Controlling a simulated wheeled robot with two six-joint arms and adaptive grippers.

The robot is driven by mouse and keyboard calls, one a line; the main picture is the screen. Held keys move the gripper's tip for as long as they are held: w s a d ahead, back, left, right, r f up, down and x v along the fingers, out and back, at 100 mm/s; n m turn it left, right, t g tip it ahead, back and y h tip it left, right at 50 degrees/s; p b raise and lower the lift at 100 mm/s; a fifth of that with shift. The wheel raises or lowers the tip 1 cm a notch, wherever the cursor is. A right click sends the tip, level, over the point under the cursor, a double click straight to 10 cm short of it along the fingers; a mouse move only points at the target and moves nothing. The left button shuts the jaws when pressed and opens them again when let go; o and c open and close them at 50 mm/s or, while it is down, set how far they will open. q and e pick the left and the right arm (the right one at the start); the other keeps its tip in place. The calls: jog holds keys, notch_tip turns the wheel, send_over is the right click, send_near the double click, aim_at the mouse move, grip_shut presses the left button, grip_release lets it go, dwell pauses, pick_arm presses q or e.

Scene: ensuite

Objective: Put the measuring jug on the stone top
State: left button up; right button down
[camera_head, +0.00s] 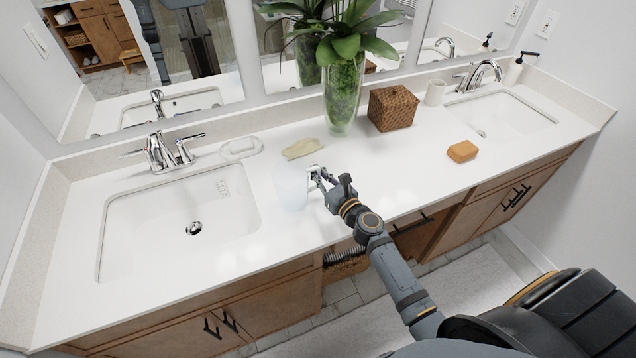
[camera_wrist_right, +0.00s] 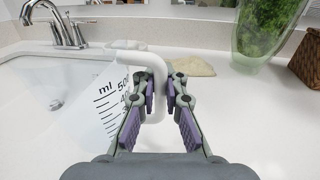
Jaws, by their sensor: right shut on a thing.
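The measuring jug (camera_head: 291,187) is pale and translucent, at the right side of the left sink on the white stone top (camera_head: 390,178). In the right wrist view the jug (camera_wrist_right: 112,112) shows black "ml" markings and a white handle (camera_wrist_right: 155,75). My right gripper (camera_head: 318,180) is shut on the handle, which passes between its fingers in the wrist view (camera_wrist_right: 160,105). The jug looks close to upright. I cannot tell whether its base touches the stone top. My left gripper is not in view.
The left sink (camera_head: 180,220) is beside the jug. A tan cloth-like item (camera_head: 302,148), a soap dish (camera_head: 240,148), a plant vase (camera_head: 343,95), a wicker box (camera_head: 393,108) and an orange sponge (camera_head: 462,151) stand on the top. The right middle is clear.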

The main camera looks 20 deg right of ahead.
jog(key=shift+f, duration=0.95)
jog(key=shift+r, duration=0.2)
jog(key=shift+f, duration=0.15)
jog(key=c, duration=1.4)
grip_release()
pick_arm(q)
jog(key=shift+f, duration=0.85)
